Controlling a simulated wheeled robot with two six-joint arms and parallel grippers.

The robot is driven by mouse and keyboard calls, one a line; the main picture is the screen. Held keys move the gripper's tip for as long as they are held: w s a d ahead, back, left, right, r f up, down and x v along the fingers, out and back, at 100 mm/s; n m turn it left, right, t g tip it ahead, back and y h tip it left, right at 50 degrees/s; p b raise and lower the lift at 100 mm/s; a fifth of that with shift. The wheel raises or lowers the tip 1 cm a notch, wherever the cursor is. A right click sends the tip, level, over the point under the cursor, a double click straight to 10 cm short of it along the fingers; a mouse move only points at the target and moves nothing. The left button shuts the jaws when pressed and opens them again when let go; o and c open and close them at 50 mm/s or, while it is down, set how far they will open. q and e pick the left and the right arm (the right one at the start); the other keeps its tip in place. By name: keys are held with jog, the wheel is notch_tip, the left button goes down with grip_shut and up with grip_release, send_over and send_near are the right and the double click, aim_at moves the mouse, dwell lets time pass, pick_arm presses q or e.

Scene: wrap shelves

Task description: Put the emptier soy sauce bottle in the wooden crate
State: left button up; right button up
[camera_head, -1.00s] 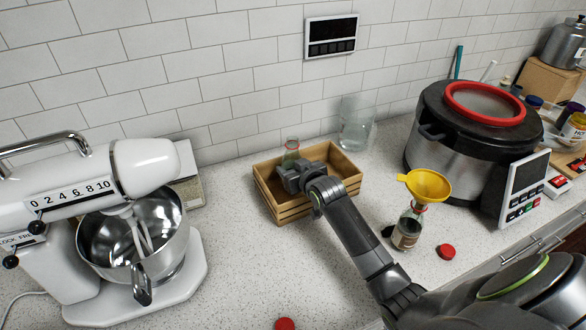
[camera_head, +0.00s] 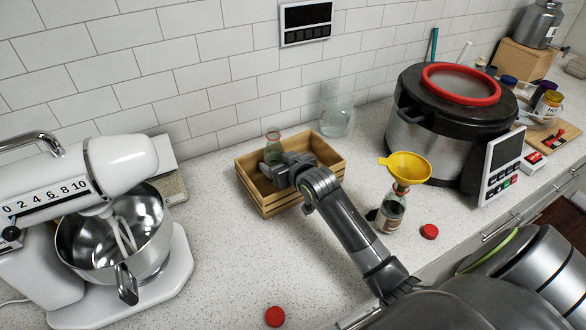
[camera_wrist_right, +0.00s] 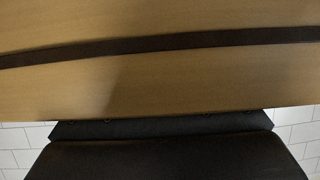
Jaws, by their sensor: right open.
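The wooden crate (camera_head: 325,158) stands on the counter near the tiled wall. One glass bottle (camera_head: 273,142) stands upright in its left part, its clear neck and shoulder showing and its lower part hidden by my gripper. My right gripper (camera_head: 272,168) is open, down inside the crate, close around or against this bottle; contact cannot be told. Another soy sauce bottle (camera_head: 391,213), with dark contents and a label, stands on the counter right of the crate with a yellow funnel (camera_head: 405,167) in its neck. In the right wrist view, wooden slats (camera_wrist_right: 160,80) fill the upper part. My left gripper is out of view.
A stand mixer (camera_head: 110,220) with a steel bowl is at the left. A large pot (camera_head: 440,130) with a red-rimmed lid is at the right. A clear glass jar (camera_head: 336,112) stands behind the crate. Red caps (camera_head: 429,231) lie on the counter.

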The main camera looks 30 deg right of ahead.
jog(key=v, duration=0.8)
jog(key=shift+b, duration=0.3)
jog(key=shift+d+r, duration=0.1)
jog(key=shift+r, duration=0.2)
